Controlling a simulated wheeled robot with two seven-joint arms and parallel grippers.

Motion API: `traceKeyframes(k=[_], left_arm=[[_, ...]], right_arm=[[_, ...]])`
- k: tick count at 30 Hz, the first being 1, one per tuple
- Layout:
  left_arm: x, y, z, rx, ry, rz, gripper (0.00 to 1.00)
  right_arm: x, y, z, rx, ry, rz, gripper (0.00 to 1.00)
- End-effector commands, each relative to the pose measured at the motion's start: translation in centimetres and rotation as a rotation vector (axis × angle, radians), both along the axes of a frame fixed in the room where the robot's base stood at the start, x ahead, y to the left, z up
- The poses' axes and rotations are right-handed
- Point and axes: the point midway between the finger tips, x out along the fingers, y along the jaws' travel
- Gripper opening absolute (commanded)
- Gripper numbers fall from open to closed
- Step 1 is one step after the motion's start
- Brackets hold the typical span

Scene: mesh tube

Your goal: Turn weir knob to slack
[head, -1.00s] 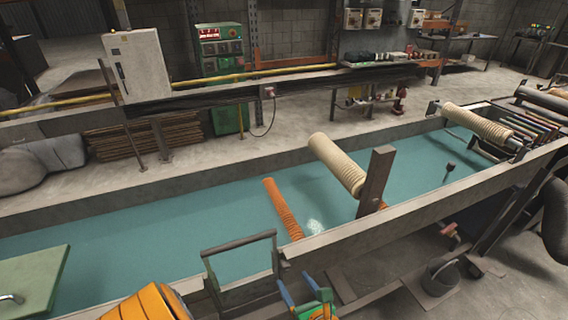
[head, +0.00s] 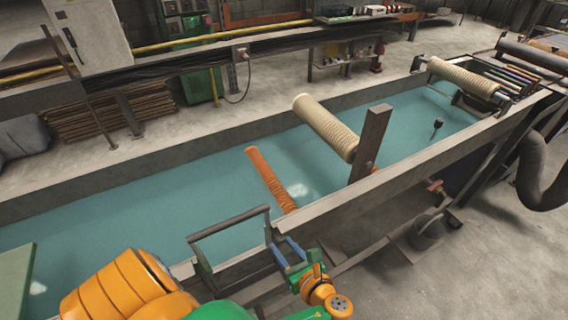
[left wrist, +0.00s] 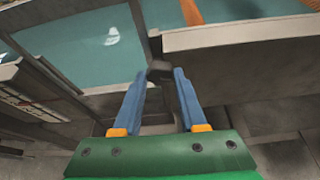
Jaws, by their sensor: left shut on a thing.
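My left gripper (head: 286,252) has blue fingers and reaches to the near wall of the water channel, beside a dark upright frame (head: 232,225). In the left wrist view, the fingers (left wrist: 162,74) close on a small dark knob (left wrist: 158,70) at the channel's edge, which I take to be the weir knob. The fingers and wall hide the knob in the head view. My right gripper is not in view.
The channel holds teal water (head: 120,195). An orange ribbed roller (head: 270,178) and a cream ribbed roller (head: 325,127) stand over it, with a brown post (head: 371,143) close by. A dark bucket (head: 428,230) is on the floor to the right.

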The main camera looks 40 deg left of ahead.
Motion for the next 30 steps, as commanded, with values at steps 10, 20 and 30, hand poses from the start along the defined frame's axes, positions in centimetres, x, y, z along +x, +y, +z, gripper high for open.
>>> traceKeyframes(k=[10,20,30], left_arm=[[-0.1,0.2,0.2,-0.04,-0.107,0.001,0.0],[-0.3,0.3,0.1,-0.133,-0.336,0.0,0.0],[-0.4,0.3,0.0,-0.205,-0.513,-0.001,0.0]], right_arm=[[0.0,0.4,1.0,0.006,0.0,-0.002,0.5],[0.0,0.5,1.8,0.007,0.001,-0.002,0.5],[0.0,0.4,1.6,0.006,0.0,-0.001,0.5]])
